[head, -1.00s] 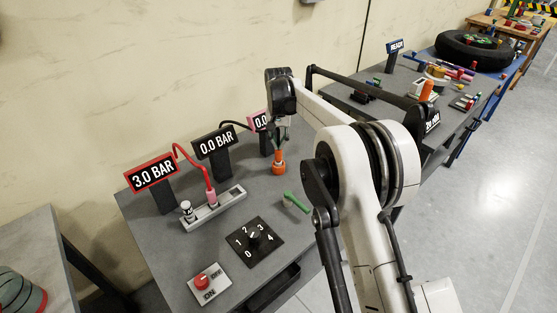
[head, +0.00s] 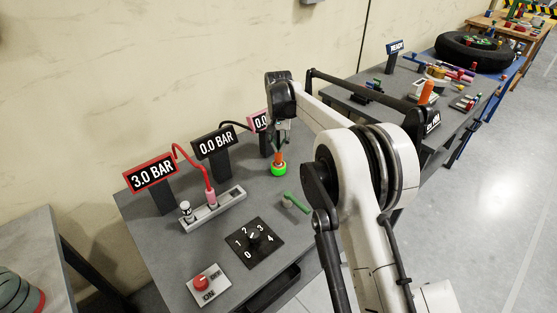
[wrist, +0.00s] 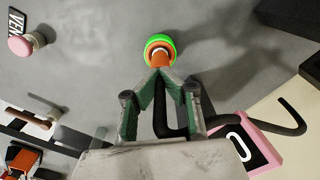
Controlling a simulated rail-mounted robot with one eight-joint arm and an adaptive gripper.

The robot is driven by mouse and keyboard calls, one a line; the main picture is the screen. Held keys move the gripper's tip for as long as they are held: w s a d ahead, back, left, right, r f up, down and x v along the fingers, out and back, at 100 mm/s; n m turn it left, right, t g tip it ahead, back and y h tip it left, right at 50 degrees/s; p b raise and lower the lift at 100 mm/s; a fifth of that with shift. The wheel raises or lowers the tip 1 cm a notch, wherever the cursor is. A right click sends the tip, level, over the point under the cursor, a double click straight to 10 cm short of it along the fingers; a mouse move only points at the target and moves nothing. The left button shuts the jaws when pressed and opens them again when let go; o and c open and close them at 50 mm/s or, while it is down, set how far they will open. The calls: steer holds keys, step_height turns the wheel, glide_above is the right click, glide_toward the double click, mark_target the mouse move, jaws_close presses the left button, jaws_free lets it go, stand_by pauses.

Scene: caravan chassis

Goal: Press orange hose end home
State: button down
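The orange hose end (head: 278,157) stands upright between the fingers of my gripper (head: 279,147). It sits at a round fitting on the grey bench, whose ring (head: 278,170) is now bright green. In the wrist view my fingertips (wrist: 160,76) close on the orange hose end (wrist: 161,59), and the green ring (wrist: 158,40) shows just beyond it. A black hose (wrist: 235,126) runs from between the fingers past the pink-framed display (wrist: 258,160). How deep the hose end sits inside the fitting is hidden.
A red hose (head: 193,160) is plugged into a grey block (head: 222,209) at the left. Displays reading 3.0 BAR (head: 151,172) and 0.0 BAR (head: 214,142) stand behind. A green lever (head: 296,202), a numbered dial (head: 254,241) and a red knob (head: 202,281) lie in front.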

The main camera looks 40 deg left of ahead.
steer(key=shift+r+p, duration=0.95)
steer(key=shift+r, duration=2.55)
